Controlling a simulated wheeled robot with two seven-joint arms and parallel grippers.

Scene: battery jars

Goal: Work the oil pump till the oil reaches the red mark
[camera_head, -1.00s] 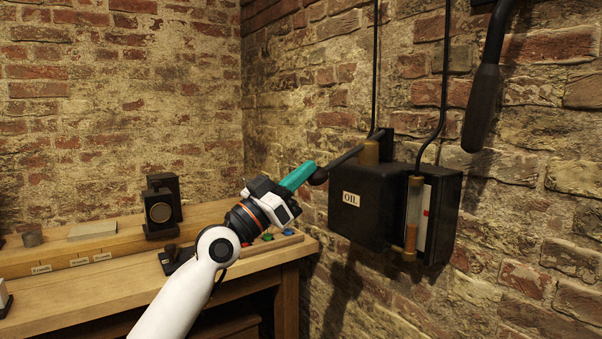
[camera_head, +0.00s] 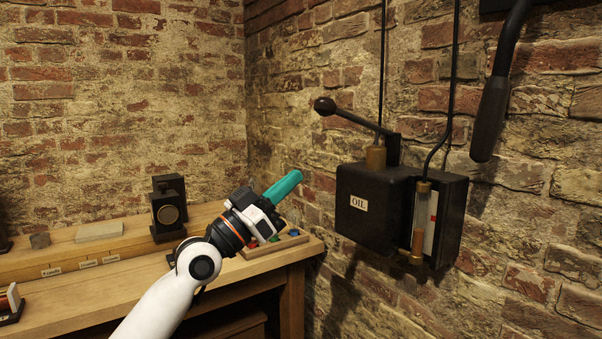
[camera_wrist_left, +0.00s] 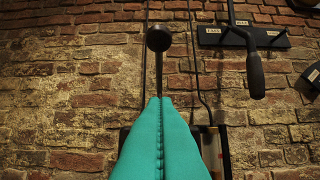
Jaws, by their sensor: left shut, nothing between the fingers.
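The black oil pump (camera_head: 366,222) with its OIL label is fixed to the brick wall at the right. Its lever (camera_head: 352,118) slants up to the left and ends in a round black knob (camera_head: 324,106). The knob also shows above the fingertips in the left wrist view (camera_wrist_left: 158,38). A glass gauge tube (camera_head: 420,212) on the pump's front has amber oil low in it. A red mark (camera_head: 433,203) is on the white strip beside it, above the oil. My left gripper (camera_head: 298,175), with teal fingers, is shut and empty, below the knob and apart from it. My right gripper is not in view.
A wooden bench (camera_head: 120,285) stands at the left, with a black lamp-like device (camera_head: 168,208) and a tray of small coloured pieces (camera_head: 273,246). A dark handle (camera_head: 490,118) hangs on the wall at the upper right. Thin pipes (camera_head: 383,60) run up from the pump.

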